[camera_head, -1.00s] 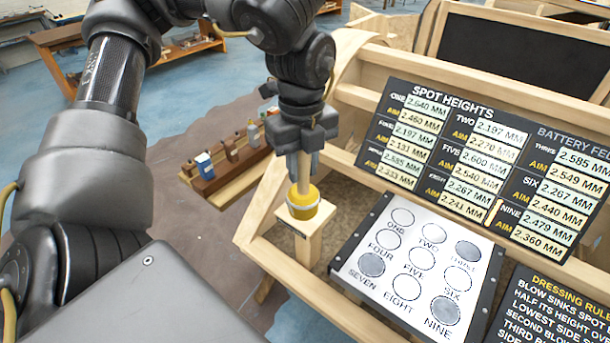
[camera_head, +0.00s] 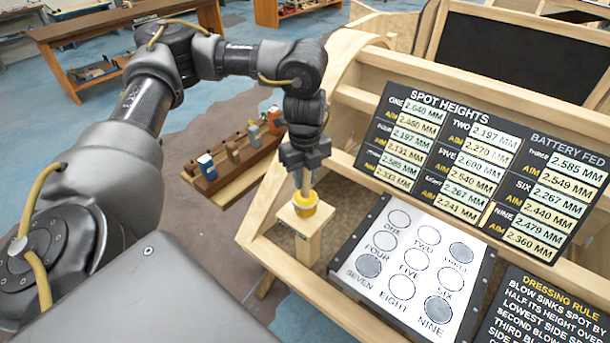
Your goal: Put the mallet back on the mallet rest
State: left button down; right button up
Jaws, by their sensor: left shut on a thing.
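The mallet has a yellow head (camera_head: 306,207) and a pale wooden handle (camera_head: 306,182) that stands up from it. Its head is at the top of the wooden mallet rest (camera_head: 309,247), a square post at the left end of the wooden frame. The head appears to touch the rest's top, but I cannot tell for sure whether its weight is on it. My left gripper (camera_head: 304,168) is above the head, pointing down, shut on the handle. The fingers hide part of the handle. My right gripper is out of view.
A white plate with numbered circles (camera_head: 408,262) lies right of the rest. A black spot heights board (camera_head: 468,165) leans behind it, and a dressing rule board (camera_head: 545,312) stands at lower right. A low wooden rack (camera_head: 235,165) with small items is on the floor at left.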

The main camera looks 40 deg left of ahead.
pick_arm(q)
jog(key=shift+f, duration=0.35)
jog(key=shift+f, duration=0.15)
jog(key=c, duration=1.2)
grip_release()
notch_tip(320, 180, up, 12)
jog(key=shift+r+b, duration=0.2)
jog(key=shift+b, duration=0.45)
